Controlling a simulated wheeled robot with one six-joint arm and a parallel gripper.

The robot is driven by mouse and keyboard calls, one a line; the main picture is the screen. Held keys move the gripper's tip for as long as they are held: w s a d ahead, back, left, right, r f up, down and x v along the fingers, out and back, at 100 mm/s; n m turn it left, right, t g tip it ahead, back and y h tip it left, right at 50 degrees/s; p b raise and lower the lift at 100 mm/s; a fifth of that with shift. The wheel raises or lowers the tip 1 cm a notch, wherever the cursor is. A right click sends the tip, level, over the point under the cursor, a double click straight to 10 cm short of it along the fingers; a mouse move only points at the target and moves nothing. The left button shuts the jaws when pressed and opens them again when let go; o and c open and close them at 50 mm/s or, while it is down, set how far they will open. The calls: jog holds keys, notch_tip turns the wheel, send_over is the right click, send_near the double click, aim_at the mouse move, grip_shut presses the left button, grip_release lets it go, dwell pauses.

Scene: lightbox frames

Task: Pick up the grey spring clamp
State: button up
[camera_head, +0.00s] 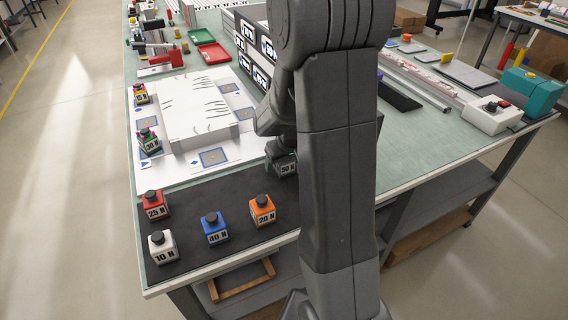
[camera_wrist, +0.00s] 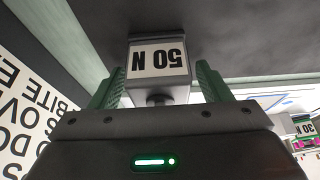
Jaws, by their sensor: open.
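The grey spring clamp is a small grey block with a dark knob and a white label reading 50 N. In the wrist view the clamp (camera_wrist: 157,62) shows upside down between the two green fingers of my gripper (camera_wrist: 160,80). My gripper is open, with one finger on each side of the block; a narrow gap shows beside it, and contact cannot be told. In the head view the clamp (camera_head: 286,167) stands on the black mat (camera_head: 190,255) at its back right, partly hidden by my arm.
On the mat are red 25 N (camera_head: 153,207), white 10 N (camera_head: 162,247), blue 40 N (camera_head: 215,230) and orange 20 N (camera_head: 262,211) blocks. A white board (camera_head: 190,170) with a raised block lies behind. A sign panel (camera_head: 253,60) and a white box (camera_head: 492,115) stand farther back.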

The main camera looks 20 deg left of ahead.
jog(key=c, duration=1.2)
